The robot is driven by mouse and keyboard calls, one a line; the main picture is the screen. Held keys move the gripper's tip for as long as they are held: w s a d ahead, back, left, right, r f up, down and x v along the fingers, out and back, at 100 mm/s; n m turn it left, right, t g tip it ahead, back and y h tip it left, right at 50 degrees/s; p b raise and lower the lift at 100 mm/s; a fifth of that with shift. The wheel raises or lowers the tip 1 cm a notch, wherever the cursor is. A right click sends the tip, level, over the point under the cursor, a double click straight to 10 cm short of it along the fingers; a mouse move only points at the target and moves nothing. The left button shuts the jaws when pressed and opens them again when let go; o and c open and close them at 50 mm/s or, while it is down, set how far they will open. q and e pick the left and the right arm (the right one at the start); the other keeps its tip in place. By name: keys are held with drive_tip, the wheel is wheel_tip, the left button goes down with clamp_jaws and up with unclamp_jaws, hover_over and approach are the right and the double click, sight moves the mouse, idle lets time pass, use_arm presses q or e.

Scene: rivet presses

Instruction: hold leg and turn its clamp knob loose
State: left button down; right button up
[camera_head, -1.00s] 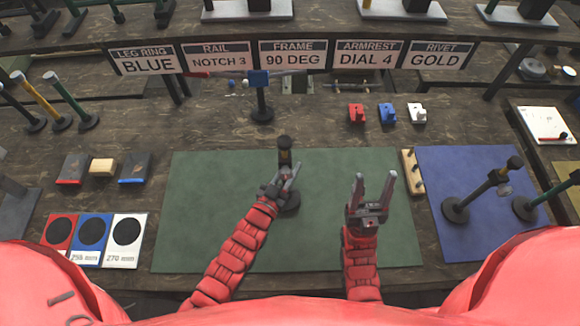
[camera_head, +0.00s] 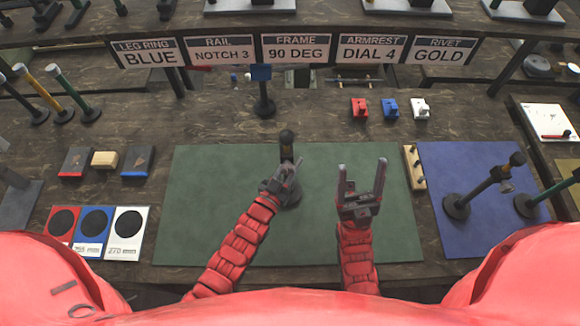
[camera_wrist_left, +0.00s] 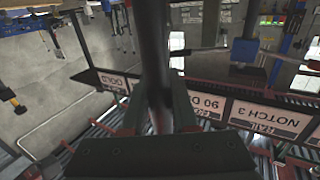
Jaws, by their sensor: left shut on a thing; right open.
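A dark leg (camera_head: 287,150) stands upright on the green mat (camera_head: 220,180), its round base partly hidden by my left gripper. My left gripper (camera_head: 286,172) is shut on the leg low down, just above its base. In the left wrist view the leg appears as a dark, blurred post (camera_wrist_left: 155,50) rising in front of the gripper. My right gripper (camera_head: 361,166) is open and empty over the mat, to the right of the leg and apart from it. The clamp knob cannot be clearly made out; the leg's top end looks dark and rounded.
A blue-topped stand (camera_head: 263,95) is behind the mat. Red, blue and white small parts (camera_head: 390,110) sit at the back right. A wooden peg block (camera_head: 413,167) borders the mat; a blue mat (camera_head: 450,160) with dark posts lies beyond. Signs (camera_head: 296,50) hang across the back.

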drive_tip(key=w+a+f+n+g+y, duration=0.1)
drive_tip(key=a+f+g+y, duration=0.2)
drive_tip(key=a+g, duration=0.3)
drive_tip(key=w+a+f+g+y, duration=0.2)
drive_tip(key=a+g, duration=0.2)
drive_tip(key=a, duration=0.5)
drive_tip(key=s+a+f+g+h, duration=0.4)
drive_tip(key=a+f+g, duration=0.4)
drive_tip(key=a+f, duration=0.5)
drive_tip(key=m+t+h, duration=0.6)
drive_tip(key=m+h, duration=0.6)
drive_tip(key=h, duration=0.1)
approach(287, 173)
drive_tip(key=shift+n, duration=0.3)
drive_tip(key=shift+w+a+r, duration=0.1)
drive_tip(key=shift+w, duration=2.2)
drive_tip(key=shift+w+r, duration=0.15)
drive_tip(key=shift+w, duration=2.15)
clamp_jaws()
